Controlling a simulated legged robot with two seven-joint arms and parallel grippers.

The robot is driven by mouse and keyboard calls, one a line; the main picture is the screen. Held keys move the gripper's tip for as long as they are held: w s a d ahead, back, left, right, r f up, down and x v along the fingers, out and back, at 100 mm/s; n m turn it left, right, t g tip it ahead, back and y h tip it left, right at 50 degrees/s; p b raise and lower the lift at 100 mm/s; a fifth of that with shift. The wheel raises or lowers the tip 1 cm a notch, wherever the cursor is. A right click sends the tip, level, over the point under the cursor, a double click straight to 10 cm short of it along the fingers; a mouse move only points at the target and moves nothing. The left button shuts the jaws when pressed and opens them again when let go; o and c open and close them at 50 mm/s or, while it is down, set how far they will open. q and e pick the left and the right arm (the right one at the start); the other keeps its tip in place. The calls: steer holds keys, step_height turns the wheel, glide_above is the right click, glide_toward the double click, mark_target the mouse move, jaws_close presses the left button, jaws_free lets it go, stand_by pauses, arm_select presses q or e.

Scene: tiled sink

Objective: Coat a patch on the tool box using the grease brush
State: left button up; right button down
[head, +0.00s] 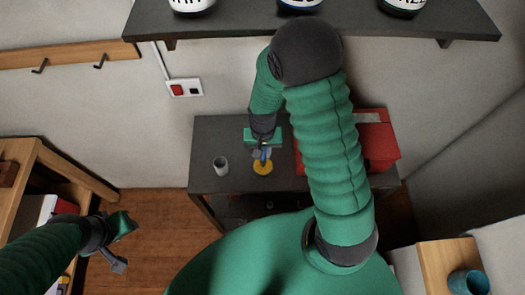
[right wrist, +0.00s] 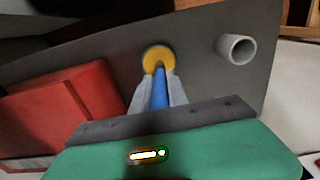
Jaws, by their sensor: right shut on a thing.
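My right gripper (head: 262,152) is over the dark table, shut on the blue handle of the grease brush (right wrist: 160,88). The brush points down at a round yellow thing (head: 262,168), which also shows in the right wrist view (right wrist: 157,57). I cannot tell whether the brush tip touches it; the bristles are not visible. The red tool box (head: 378,145) stands on the table to the right, partly hidden behind my right arm. It also shows at the left of the right wrist view (right wrist: 65,105). My left gripper (head: 124,246) is open and empty, off to the left above the floor.
A grey cup (head: 221,166) stands on the dark table (head: 210,135) left of the yellow thing. A dark wall shelf (head: 230,25) with several containers hangs above. A wooden shelf unit (head: 30,165) is at the left; a blue cup (head: 468,283) is at lower right.

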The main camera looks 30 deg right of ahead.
step_height(320, 180, up, 7)
steer(key=p, duration=0.6)
stand_by(0.5)
steer(key=shift+f, duration=0.1)
